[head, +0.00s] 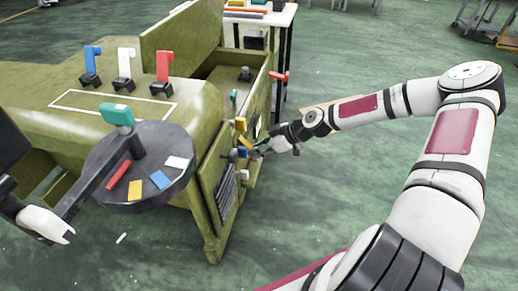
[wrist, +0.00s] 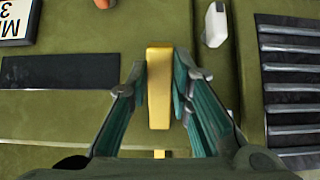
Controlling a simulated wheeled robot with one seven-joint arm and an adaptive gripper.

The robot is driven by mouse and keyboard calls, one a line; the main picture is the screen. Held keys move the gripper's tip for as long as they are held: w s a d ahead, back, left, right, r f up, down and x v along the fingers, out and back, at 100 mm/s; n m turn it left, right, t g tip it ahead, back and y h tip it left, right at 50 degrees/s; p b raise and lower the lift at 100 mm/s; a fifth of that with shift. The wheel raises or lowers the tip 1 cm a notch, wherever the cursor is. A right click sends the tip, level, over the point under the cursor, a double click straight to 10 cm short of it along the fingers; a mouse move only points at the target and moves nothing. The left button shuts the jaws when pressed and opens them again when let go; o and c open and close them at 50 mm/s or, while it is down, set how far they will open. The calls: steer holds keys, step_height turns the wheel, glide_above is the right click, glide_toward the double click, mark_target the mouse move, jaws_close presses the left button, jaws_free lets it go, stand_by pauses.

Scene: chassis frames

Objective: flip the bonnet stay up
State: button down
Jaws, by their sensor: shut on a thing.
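My gripper (wrist: 160,88) is shut on a yellow bar (wrist: 158,85) in the wrist view, with a teal-padded finger on each side of it. The bar stands out from an olive-green panel (wrist: 100,105) and looks straight along the picture's height. In the head view my gripper (head: 262,149) is at the side face of the green chassis (head: 195,110), beside small coloured parts. No part is labelled as the bonnet stay, and I cannot tell its hinge. The fingers hide part of the bar's sides.
A white-tipped part (wrist: 215,24) and a black slatted grille (wrist: 290,75) are to the right of the bar. A dark plate (wrist: 60,72) is to the left. Blue (head: 92,62), white (head: 125,65) and red (head: 163,68) levers stand on the chassis top. Open floor lies to the right.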

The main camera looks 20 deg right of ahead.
steer(key=shift+w+a+f+t+y+b, duration=0.3)
steer(key=shift+f+t+y+b, duration=0.3)
steer(key=shift+b, duration=0.5)
steer(key=c, duration=1.4)
jaws_free()
steer(key=shift+a+f, duration=0.1)
steer(key=shift+c, duration=0.2)
steer(key=v, duration=1.2)
steer(key=shift+f, duration=0.1)
